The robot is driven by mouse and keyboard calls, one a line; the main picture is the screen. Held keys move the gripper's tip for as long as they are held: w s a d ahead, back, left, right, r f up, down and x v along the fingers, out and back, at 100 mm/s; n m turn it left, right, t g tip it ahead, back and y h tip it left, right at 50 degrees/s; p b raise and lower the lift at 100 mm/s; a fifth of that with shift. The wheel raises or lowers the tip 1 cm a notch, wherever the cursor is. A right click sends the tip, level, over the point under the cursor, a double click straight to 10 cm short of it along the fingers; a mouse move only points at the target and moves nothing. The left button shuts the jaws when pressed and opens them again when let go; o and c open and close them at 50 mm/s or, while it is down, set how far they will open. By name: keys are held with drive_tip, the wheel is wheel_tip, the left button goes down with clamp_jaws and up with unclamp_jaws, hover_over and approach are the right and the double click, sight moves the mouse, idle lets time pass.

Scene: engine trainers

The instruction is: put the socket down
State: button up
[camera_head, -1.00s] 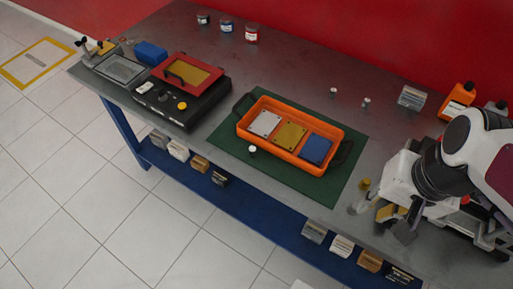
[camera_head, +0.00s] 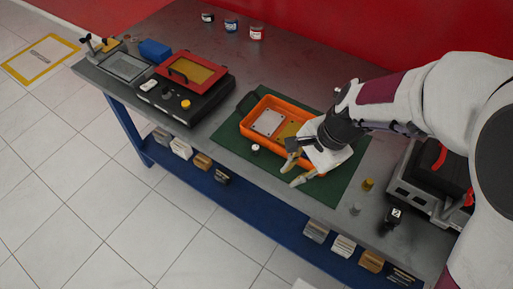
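My gripper (camera_head: 291,176) hangs over the front right part of the orange tray (camera_head: 245,129) and the green mat (camera_head: 336,190). Its two tan fingers are spread apart, with nothing seen between them. I cannot tell for sure which piece is the socket. A small dark upright piece with a white mark (camera_head: 391,219) stands at the right of the bench, well away from my gripper. A brass-coloured cylinder (camera_head: 367,184) and a grey cylinder (camera_head: 355,208) stand near it. My gripper and arm hide the right end of the tray.
The tray holds a white plate (camera_head: 268,122) and a yellow plate (camera_head: 288,131). A small white-topped piece (camera_head: 255,148) stands on the mat's front. A black device with a red frame (camera_head: 190,72) is at the left, and a dark case (camera_head: 442,168) at the right. Several jars stand behind.

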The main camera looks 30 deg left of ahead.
sight(256, 147)
drive_tip(key=a+f+m, duration=0.1)
drive_tip(key=a, duration=0.1)
drive_tip(key=w+a+f+m, duration=0.1)
drive_tip(key=a+f+m, duration=0.1)
drive_tip(key=a, duration=0.1)
drive_tip(key=w+a+f+m+y, duration=0.1)
drive_tip(key=a+m, duration=0.1)
drive_tip(key=shift+a+f, duration=0.15)
drive_tip(key=shift+a, duration=0.05)
drive_tip(key=w+a+r+m+t+y, duration=0.1)
drive_tip(key=w+a+m, duration=0.3)
drive_tip(key=m, duration=0.4)
drive_tip(key=shift+w+a+r, duration=0.15)
drive_tip(key=shift+w+r, duration=0.05)
drive_tip(key=shift+w, duration=0.15)
drive_tip(key=shift+x, duration=1.3)
drive_tip(key=shift+a, duration=0.1)
drive_tip(key=shift+x, duration=2.55)
drive_tip(key=shift+w, duration=0.1)
